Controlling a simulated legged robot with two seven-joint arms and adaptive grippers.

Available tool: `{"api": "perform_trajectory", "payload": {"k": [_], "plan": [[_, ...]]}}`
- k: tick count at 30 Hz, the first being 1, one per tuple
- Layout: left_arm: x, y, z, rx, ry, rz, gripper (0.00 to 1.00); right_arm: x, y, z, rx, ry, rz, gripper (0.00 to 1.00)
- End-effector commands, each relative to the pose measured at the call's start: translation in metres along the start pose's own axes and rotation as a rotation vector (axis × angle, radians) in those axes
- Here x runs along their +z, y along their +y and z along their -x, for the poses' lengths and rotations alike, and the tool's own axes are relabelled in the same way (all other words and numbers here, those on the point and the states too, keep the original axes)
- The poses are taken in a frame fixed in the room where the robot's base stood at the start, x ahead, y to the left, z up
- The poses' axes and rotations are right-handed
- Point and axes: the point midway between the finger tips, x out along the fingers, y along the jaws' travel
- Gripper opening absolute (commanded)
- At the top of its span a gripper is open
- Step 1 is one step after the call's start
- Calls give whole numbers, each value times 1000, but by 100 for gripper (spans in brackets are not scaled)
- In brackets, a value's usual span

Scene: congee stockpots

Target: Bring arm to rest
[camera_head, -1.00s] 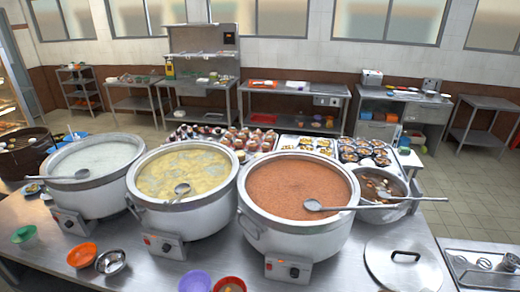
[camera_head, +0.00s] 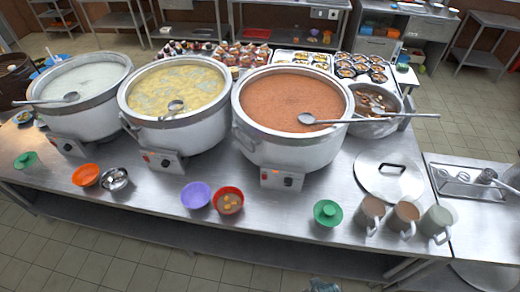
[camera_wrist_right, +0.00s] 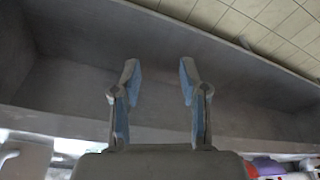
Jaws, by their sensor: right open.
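My right gripper (camera_wrist_right: 159,78) shows in the right wrist view, its two blue-padded fingers apart with nothing between them. Behind the fingers is a plain grey surface, with floor tiles past its edge at the upper right. A small grey-blue piece (camera_head: 325,285) shows at the bottom edge of the head view; I cannot tell whether it is part of my arm. My left gripper is in neither current view.
Three big stockpots (camera_head: 292,110) stand on the steel counter (camera_head: 270,225). A large round lid (camera_head: 385,178) lies at the right. Floor (camera_head: 100,260) shows in front.

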Motion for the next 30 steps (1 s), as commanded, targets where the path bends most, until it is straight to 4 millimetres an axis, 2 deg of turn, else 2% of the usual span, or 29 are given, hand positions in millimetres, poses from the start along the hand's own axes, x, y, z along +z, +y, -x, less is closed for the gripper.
{"api": "perform_trajectory", "payload": {"k": [1, 5, 8, 11, 12, 14, 15, 18, 22, 25, 30], "plan": [[0, 0, 0, 0, 0, 0, 44, 6, -1, -17, -1, -12, 1, 44], [0, 0, 0, 0, 0, 0, 44, 24, -3, -66, -4, -34, 4, 44], [0, 0, 0, 0, -1, 0, 44, 51, -6, -113, -7, -58, 7, 44], [1, 0, 0, 0, -2, 0, 44, 92, -8, -164, -10, -87, 13, 44], [1, 0, 0, 0, -2, 0, 44, 111, -9, -182, -11, -99, 15, 44], [1, 0, 0, 0, -2, 0, 44, 141, -10, -205, -13, -114, 19, 44], [1, 0, 0, 0, -2, 0, 44, 162, -11, -218, -14, -125, 22, 44], [1, 0, 0, 0, -2, 0, 44, 211, -12, -240, -16, -148, 28, 44], [1, 0, 0, 0, -2, 0, 44, 258, -12, -252, -18, -167, 33, 44], [1, 0, 0, 0, -2, 0, 44, 279, -11, -254, -19, -175, 36, 44], [1, 0, 0, 0, -2, 0, 44, 290, -11, -254, -19, -177, 38, 44]]}}
